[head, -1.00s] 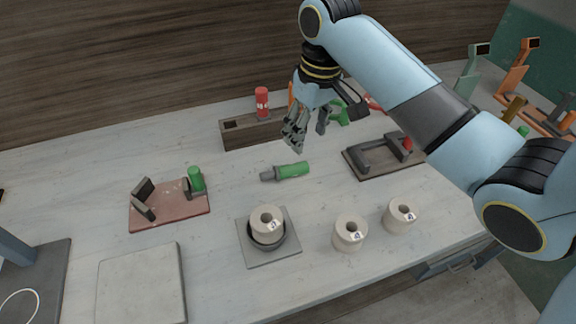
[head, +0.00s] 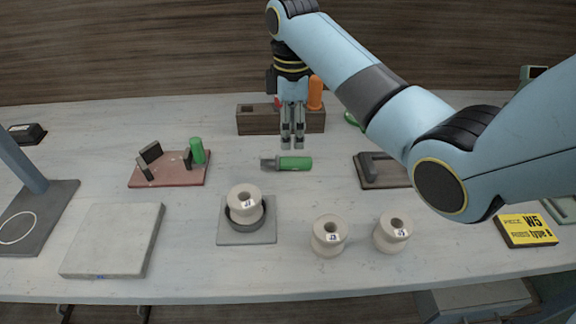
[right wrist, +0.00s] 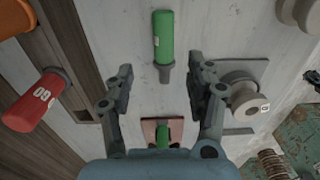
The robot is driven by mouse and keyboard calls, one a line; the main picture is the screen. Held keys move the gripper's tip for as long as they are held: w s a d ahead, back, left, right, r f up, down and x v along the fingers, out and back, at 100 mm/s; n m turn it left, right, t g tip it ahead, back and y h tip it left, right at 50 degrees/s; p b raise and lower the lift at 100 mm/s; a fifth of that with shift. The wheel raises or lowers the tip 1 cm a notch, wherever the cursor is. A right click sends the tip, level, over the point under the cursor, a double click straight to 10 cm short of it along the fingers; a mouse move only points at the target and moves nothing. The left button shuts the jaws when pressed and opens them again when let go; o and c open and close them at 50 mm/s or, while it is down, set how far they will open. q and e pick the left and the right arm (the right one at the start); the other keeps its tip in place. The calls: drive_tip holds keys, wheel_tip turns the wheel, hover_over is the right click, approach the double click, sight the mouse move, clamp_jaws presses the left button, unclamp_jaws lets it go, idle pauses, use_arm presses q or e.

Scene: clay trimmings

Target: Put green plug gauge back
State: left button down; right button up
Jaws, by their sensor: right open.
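The green plug gauge (head: 295,163) lies on its side on the pale bench, its grey tip pointing left in the head view. It also shows in the right wrist view (right wrist: 163,38), ahead of the open fingers. My right gripper (head: 292,146) points down just behind and above it, open and empty; its two spread fingers show in the right wrist view (right wrist: 160,72). A dark wooden rack (head: 250,124) stands behind, with an orange plug gauge (head: 315,93) upright in it and a red one (right wrist: 37,100) beside. The rack has an empty square slot at its left. My left gripper is out of view.
A red plate (head: 165,174) with a green-handled fixture (head: 197,150) is to the left. A dark fixture (head: 375,180) sits right, partly behind my arm.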

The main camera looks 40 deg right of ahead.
sight(290, 158)
wheel_tip(290, 158, down, 3)
drive_tip(key=shift+s+d+r, duration=0.1)
drive_tip(key=shift+s+r, duration=0.05)
drive_tip(key=shift+r, duration=0.05)
drive_tip(key=f, duration=0.2)
drive_tip(key=shift+a+f, duration=0.3)
drive_tip(key=shift+a, duration=0.05)
wheel_tip(290, 158, down, 2)
drive_tip(key=shift+a+f, duration=0.1)
drive_tip(key=shift+f, duration=0.4)
drive_tip(key=shift+c, duration=0.2)
drive_tip(key=c, duration=0.7)
clamp_jaws()
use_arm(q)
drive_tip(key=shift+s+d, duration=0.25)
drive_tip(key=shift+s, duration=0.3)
